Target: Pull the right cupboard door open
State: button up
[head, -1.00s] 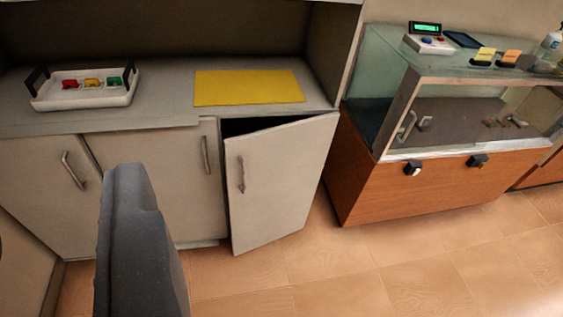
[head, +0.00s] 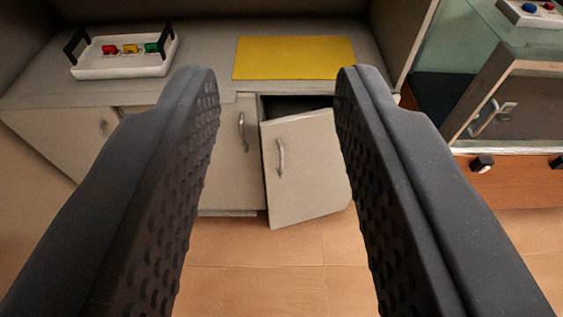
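The right cupboard door (head: 305,175) is a pale grey panel standing ajar, with a dark gap along its top and left edge. Its metal handle (head: 281,157) is near its left edge. My gripper (head: 277,75) is open and empty, its two dark textured fingers wide apart in the foreground. The door and its handle show between the fingers, beyond them. The right finger hides part of the door's right side. I cannot tell the exact distance to the door.
A white tray (head: 120,71) with coloured blocks and a yellow mat (head: 295,58) lie on the counter. The closed middle door (head: 230,150) is beside the open one. A glass display case (head: 500,100) stands at the right. The tiled floor (head: 275,270) in front is clear.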

aim_at(282, 163)
jog(key=w+d+f+n+t, duration=0.1)
jog(key=w+d+f, duration=0.2)
jog(key=w+f, duration=2.35)
jog(key=s+a+f+t+y+p, duration=0.1)
jog(key=s+f+t, duration=0.15)
jog(key=f, duration=3.05)
jog(key=shift+g, duration=0.45)
jog(key=w, duration=0.3)
jog(key=w+b, duration=0.1)
jog(key=w, duration=0.3)
jog(key=w+a+b, duration=0.1)
jog(key=w, duration=0.3)
jog(key=shift+w+f, duration=0.1)
jog(key=shift+w, duration=0.15)
jog(key=shift+w+b, duration=0.35)
jog(key=shift+w, duration=0.4)
jog(key=shift+c, duration=0.3)
